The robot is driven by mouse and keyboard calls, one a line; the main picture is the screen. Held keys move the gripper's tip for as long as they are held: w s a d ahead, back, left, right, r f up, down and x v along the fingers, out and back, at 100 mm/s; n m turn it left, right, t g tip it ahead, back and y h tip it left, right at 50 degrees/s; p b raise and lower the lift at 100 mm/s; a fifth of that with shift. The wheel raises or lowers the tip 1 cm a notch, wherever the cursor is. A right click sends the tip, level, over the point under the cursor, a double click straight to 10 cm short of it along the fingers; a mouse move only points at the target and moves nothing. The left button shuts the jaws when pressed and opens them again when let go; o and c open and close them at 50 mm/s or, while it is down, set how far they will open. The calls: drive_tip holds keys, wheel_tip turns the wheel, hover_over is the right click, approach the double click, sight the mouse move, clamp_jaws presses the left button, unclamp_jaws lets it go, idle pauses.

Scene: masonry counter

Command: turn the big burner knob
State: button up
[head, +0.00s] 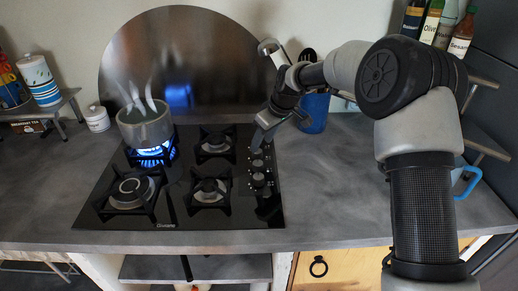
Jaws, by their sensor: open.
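The black glass gas hob (190,215) is set in the grey counter. Its control knobs stand in a column along the right side; two of them (258,180) show clearly near the middle of the column. A darker shape lies at the front end of the column, too small to make out. Which knob belongs to the big burner cannot be told. The large ringed burner (131,190) is at the front left, with no flame visible. My gripper (262,138) is open, pointing down over the back end of the knob column. Its fingertips partly hide that area; contact cannot be told.
A steaming pot (146,128) stands on the back left burner over a blue flame. A blue utensil holder (313,112) stands close to the right of my gripper. A round metal splash plate (180,60) rises behind. The counter right of the hob (325,195) is clear.

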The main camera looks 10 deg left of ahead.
sight(259, 152)
drive_tip(key=shift+x, duration=2.35)
